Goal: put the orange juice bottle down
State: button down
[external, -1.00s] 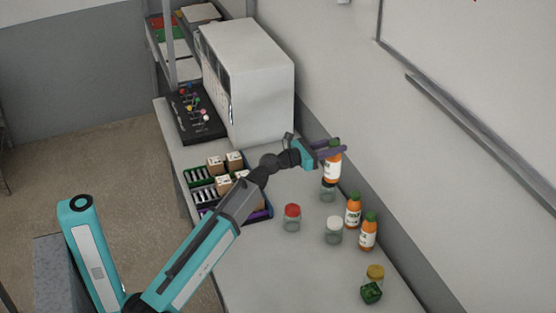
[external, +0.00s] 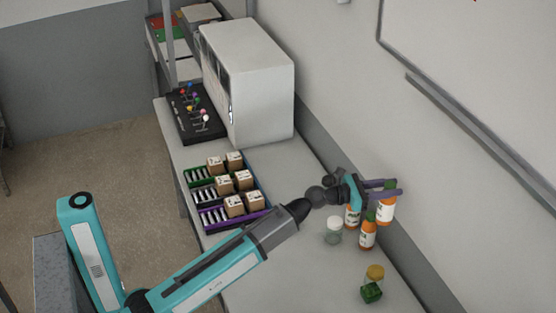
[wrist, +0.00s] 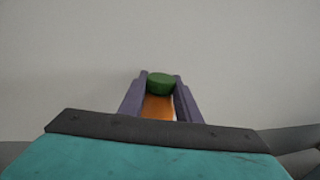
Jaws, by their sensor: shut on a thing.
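My gripper (external: 382,189) is shut on an orange juice bottle (external: 386,210), an upright orange bottle with a white label. In the wrist view, my gripper (wrist: 160,98) has its purple fingers on both sides of the bottle (wrist: 158,108), below its green cap. The held bottle is near the wall at the counter's back edge; whether its bottom touches the counter I cannot tell. Two similar orange bottles stand close by to its left, one (external: 352,217) partly behind my wrist and one (external: 368,236) nearer the camera.
A clear jar with a white lid (external: 334,230) stands left of the bottles. A yellow-lidded jar (external: 375,273) and a green cube (external: 371,293) are at the near end. Coloured trays (external: 237,220) with boxes and a white machine (external: 262,85) are further back. Bare counter lies around the jars.

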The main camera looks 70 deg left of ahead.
jog(key=d+f, duration=0.4)
jog(key=f, duration=0.8)
jog(key=shift+w+f+h, duration=0.15)
jog(key=shift+f+h, duration=0.15)
jog(key=shift+d, duration=0.1)
jog(key=shift+f+b, duration=0.35)
jog(key=shift+f, duration=1.75)
jog(key=shift+f+b, duration=0.45)
jog(key=shift+f, duration=1.6)
